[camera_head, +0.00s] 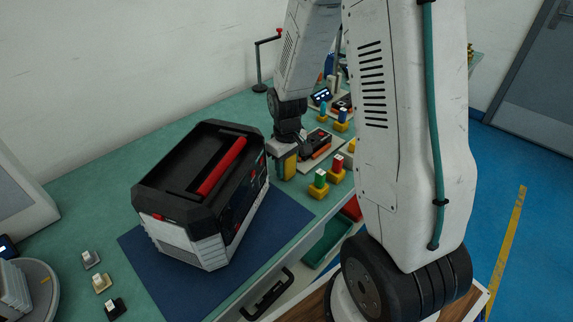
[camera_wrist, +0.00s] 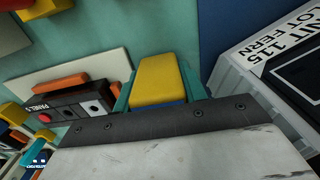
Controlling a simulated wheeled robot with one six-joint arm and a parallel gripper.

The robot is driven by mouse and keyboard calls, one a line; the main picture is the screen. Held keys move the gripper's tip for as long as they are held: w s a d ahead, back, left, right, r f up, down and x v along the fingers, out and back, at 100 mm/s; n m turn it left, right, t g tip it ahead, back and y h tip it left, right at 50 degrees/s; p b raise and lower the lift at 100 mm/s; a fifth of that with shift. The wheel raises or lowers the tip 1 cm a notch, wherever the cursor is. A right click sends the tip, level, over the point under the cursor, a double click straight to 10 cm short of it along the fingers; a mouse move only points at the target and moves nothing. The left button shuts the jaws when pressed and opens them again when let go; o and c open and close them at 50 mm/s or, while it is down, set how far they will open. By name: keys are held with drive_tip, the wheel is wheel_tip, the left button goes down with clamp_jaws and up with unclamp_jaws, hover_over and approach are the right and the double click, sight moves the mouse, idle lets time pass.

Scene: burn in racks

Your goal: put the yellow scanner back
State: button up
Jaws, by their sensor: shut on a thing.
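The yellow scanner (camera_wrist: 160,82) is at my gripper in the wrist view, with a strip of blue at its lower edge and teal pieces on both sides. In the head view the scanner (camera_head: 290,166) shows as a small yellow block under my gripper (camera_head: 285,160), right of the black-and-white unit. My gripper is shut on the scanner. The fingertips are partly hidden, and I cannot tell whether the scanner touches the bench. I cannot make out its holder.
The black-and-white unit (camera_head: 205,195) with a red handle stands on a blue mat (camera_head: 285,215), close left of my gripper. Yellow blocks with green (camera_head: 319,181) and red (camera_head: 337,166) tops stand to the right. A black panel box (camera_wrist: 85,107) is nearby.

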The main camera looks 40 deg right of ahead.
drive_tip(key=o, duration=1.1)
drive_tip(key=shift+f, duration=0.1)
wheel_tip(320, 180, up, 12)
drive_tip(key=shift+f, duration=0.1)
drive_tip(key=s+a+r, duration=0.3)
drive_tip(key=s+r, duration=0.1)
drive_tip(key=s, duration=0.3)
drive_tip(key=s+a+r+m, duration=0.1)
drive_tip(key=s+a+r, duration=0.2)
drive_tip(key=s+r, duration=0.2)
drive_tip(key=s+a+r+m+t, duration=0.1)
drive_tip(key=s+a+r, duration=0.3)
drive_tip(key=s, duration=0.6)
drive_tip(key=shift+s+r, duration=0.35)
drive_tip(key=shift+r, duration=0.1)
